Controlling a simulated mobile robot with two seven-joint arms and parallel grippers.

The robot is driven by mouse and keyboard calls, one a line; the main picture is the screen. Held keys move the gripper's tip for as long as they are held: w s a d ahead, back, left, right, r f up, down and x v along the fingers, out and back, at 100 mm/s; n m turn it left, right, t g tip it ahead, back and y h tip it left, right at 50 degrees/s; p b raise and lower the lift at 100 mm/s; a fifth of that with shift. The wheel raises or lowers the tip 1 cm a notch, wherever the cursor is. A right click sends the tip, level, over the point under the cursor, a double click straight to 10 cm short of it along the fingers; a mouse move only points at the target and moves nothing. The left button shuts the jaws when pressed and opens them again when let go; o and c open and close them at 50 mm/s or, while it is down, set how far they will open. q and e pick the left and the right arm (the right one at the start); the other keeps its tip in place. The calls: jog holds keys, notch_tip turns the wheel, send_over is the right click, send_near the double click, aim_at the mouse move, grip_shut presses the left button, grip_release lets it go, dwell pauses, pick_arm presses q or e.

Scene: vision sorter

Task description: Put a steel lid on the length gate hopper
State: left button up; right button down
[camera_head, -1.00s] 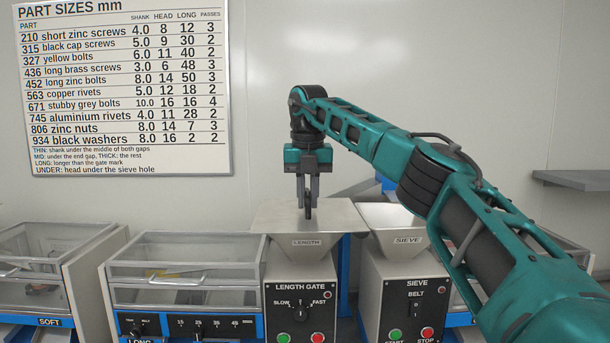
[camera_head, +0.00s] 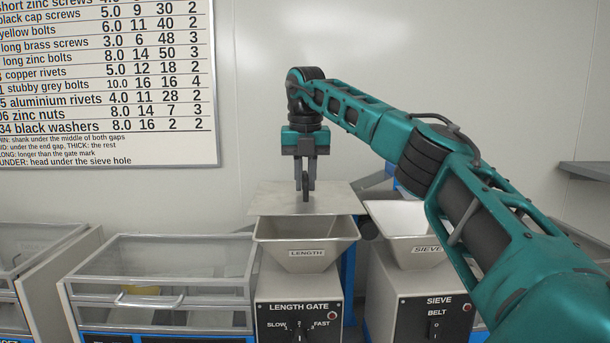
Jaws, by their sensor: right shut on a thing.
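A flat steel lid (camera_head: 275,199) shows in the head view, roughly level. My right gripper (camera_head: 305,187) comes down from above and is shut on the dark upright handle (camera_head: 306,181) at the lid's middle. The length gate hopper (camera_head: 305,255) is a steel funnel marked LENGTH. It stands on the grey length gate machine (camera_head: 298,300). The lid appears above and behind the hopper's front rim, and part of the open mouth shows below the lid's front edge. The lid hides the rear of the mouth; the exact gap is hard to judge. My left gripper is out of view.
The sieve hopper (camera_head: 410,235) stands close on the right, partly behind my right arm. A clear-lidded bin (camera_head: 165,275) stands to the left. A part sizes board (camera_head: 110,85) hangs on the back wall. A grey shelf (camera_head: 590,170) juts out at right.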

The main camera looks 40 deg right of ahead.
jog(key=shift+s+f, duration=0.1)
jog(key=shift+f, duration=1.85)
jog(key=shift+f, duration=0.1)
jog(key=c, duration=1)
grip_release()
jog(key=r, duration=0.8)
jog(key=s+a+r, duration=0.1)
jog(key=r, duration=0.3)
jog(key=shift+s+r, duration=0.1)
jog(key=shift+r, duration=0.3)
